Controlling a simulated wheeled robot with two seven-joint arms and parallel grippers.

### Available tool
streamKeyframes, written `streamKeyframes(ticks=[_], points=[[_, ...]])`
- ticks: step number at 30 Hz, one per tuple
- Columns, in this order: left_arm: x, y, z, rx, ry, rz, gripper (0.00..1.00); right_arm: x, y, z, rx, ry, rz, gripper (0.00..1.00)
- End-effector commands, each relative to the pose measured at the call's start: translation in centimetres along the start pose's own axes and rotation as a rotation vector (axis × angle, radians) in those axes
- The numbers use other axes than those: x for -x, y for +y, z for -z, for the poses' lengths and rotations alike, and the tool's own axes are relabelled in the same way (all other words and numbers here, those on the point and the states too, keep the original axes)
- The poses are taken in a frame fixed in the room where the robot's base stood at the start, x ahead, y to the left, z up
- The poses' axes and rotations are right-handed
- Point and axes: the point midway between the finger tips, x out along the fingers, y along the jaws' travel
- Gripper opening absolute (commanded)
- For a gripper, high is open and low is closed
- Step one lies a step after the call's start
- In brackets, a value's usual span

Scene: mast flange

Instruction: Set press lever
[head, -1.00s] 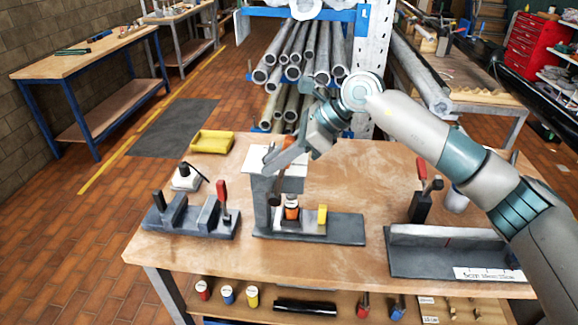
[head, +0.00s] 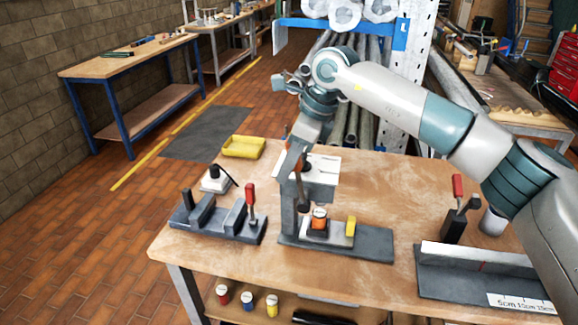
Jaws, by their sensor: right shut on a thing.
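The press (head: 288,215) stands on the bench with a grey base, an upright column and a white plate at its top. A dark rod with a rounded lower end (head: 303,206) hangs at its front; I cannot tell whether it is the lever. My right gripper (head: 292,165) reaches in from above and is shut at the top of the press, seemingly on the press lever; the grasp is partly hidden. My left gripper is not in view.
A vise-like fixture with a red handle (head: 251,200) stands left of the press. A yellow tray (head: 243,147) lies behind it. At right are a red-handled clamp (head: 457,205) and an angled grey fixture (head: 470,272). Bare bench top (head: 385,200) lies between.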

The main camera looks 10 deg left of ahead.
Motion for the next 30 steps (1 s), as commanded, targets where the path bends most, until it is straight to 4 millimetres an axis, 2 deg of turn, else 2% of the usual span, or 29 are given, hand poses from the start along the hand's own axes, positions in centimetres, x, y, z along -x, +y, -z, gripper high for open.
streamKeyframes(ticks=[2, 3, 5, 14, 20, 28, 29, 30], points=[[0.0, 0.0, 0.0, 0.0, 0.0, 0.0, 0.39, 0.0, 0.0, -0.1, 0.002, 0.0, 0.001, 0.0], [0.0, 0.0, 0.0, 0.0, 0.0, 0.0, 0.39, -0.1, 0.0, -0.1, 0.002, 0.0, 0.001, 0.25], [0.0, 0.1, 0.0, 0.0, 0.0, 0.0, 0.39, -0.1, 0.0, -0.1, 0.002, 0.0, 0.001, 0.39], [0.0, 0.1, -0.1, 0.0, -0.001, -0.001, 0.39, 0.0, 0.0, 0.0, 0.002, -0.001, 0.0, 0.39], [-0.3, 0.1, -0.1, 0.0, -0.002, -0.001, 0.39, 0.7, 0.0, -0.1, 0.001, -0.002, 0.001, 0.39], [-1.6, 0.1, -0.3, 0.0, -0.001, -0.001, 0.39, 3.8, -0.1, 0.0, 0.001, -0.001, 0.003, 0.39], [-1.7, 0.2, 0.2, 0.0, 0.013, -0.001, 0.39, 4.3, -0.1, 0.0, 0.001, -0.001, 0.003, 0.39], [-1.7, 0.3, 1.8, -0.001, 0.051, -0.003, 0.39, 5.0, -0.1, 0.0, 0.001, -0.002, 0.003, 0.39]])
